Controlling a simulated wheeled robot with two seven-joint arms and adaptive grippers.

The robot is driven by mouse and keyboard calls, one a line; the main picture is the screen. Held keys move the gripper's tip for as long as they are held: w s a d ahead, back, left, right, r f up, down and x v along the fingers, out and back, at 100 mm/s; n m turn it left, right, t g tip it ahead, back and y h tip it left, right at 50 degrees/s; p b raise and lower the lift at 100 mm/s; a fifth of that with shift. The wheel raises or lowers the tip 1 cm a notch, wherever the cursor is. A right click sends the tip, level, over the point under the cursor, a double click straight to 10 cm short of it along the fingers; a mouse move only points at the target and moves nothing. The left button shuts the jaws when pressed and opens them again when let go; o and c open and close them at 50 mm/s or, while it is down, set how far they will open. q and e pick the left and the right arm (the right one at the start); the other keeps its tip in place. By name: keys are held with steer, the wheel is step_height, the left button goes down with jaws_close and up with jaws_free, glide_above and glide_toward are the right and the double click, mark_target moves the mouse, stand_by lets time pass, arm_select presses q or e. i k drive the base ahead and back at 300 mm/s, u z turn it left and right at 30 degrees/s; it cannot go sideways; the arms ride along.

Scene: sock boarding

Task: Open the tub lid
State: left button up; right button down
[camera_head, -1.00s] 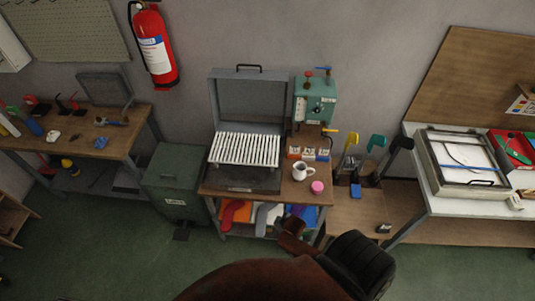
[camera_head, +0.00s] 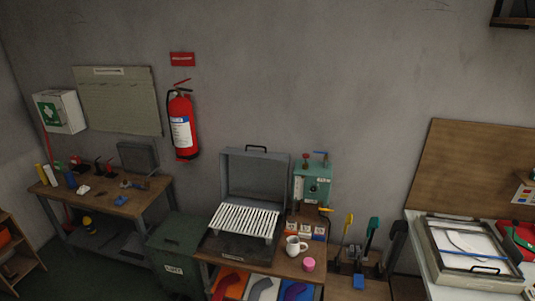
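A small pink tub (camera_head: 308,264) stands upright near the front right of the middle workbench, beside a white mug (camera_head: 293,247). Its top looks covered, but it is too small to make out a separate lid. A grey metal box (camera_head: 254,177) on the same bench has its hinged lid raised, with a black handle on top and a white slatted rack in front. A dark green bin (camera_head: 174,258) with a label stands on the floor to the left, and its lid looks shut. Neither of my grippers is in view.
A green control box (camera_head: 312,184) with valves stands behind the mug. Coloured-handled tools (camera_head: 372,235) stand right of the bench. A wooden bench (camera_head: 128,203) is at left. A white table (camera_head: 432,258) with a framed tray is at right.

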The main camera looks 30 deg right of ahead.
mark_target(226, 197)
steer(key=u, duration=0.8)
steer(key=k, duration=0.15)
steer(key=z, duration=2)
steer(key=i, duration=1.25)
steer(key=u, duration=0.35)
